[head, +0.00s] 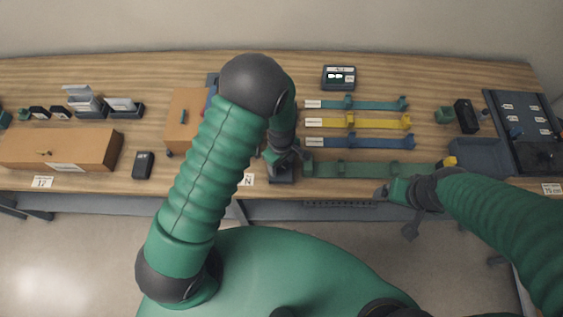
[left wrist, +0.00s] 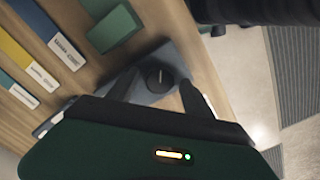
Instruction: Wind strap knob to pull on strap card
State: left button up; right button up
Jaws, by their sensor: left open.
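A round dark knob (left wrist: 159,78) with a pale pointer line sits on a dark grey block in the left wrist view. In the head view this block (head: 283,174) stands near the table's front edge, partly hidden by my left arm. My left gripper (left wrist: 158,92) is open, its two fingers on either side of the knob; I cannot tell whether they touch it. It also shows in the head view (head: 281,156). My right gripper (head: 384,193) is by the front edge, near the green strap's right end; its jaws are unclear. I cannot tell which card is the strap card.
Teal, yellow and blue straps (head: 358,122) lie right of my left arm, with a green strap (head: 375,169) in front. A small dark display box (head: 338,77) stands behind. A dark panel (head: 524,125) is right.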

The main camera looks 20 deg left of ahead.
pick_arm(q)
grip_shut()
dwell(0.4)
jog(key=shift+w+m, duration=0.1)
jog(key=shift+m, duration=0.3)
jog(key=m, duration=0.5)
jog(key=shift+m, duration=0.3)
jog(key=m, duration=0.5)
jog(key=shift+m, duration=0.4)
jog(key=shift+w, duration=0.1)
jog(key=shift+c, duration=1.1)
grip_release()
jog(key=shift+o, duration=1.1)
